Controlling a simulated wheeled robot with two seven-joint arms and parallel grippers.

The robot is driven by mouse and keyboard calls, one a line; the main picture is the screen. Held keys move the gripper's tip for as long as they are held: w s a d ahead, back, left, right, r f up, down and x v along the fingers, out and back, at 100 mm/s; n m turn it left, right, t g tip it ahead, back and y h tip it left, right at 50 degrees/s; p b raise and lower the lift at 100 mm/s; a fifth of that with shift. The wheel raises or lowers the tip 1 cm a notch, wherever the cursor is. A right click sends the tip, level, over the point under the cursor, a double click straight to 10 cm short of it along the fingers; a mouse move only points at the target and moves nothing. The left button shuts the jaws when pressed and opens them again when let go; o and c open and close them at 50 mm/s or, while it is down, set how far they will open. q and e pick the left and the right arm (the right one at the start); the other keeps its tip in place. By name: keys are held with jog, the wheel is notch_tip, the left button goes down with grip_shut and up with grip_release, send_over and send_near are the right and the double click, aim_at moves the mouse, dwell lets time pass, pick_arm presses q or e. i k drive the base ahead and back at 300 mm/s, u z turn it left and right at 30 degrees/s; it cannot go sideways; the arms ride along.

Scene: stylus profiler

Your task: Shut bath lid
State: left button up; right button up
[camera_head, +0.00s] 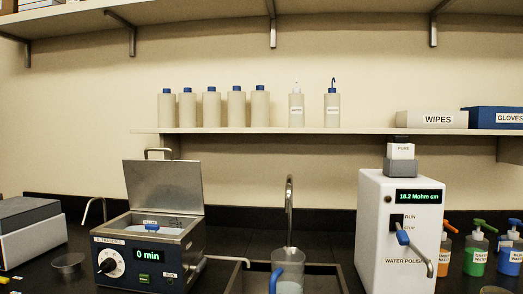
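The ultrasonic bath (187,262) stands on the dark bench at the left of the head view. Its metal lid (165,186) is open and stands nearly upright at the back of the bath. A bent handle (158,151) shows at the lid's top edge. Inside the open bath is a light-coloured item with a blue labelled part (150,225); its lower part is hidden by the front wall. The bath's display reads 0 min, with a dial to its left. Neither of my grippers shows in the view.
A sink (327,272) with a tall tap (290,205) lies right of the bath, with a clear blue-handled vessel (288,262) at its front. A white water polisher (372,220) stands farther right. A shelf (300,131) with bottles runs above. A small dish (68,264) sits left of the bath.

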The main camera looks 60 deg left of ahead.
aim_at(172, 185)
jog(key=z, duration=0.5)
jog(key=k, duration=1.35)
jog(key=u, duration=0.85)
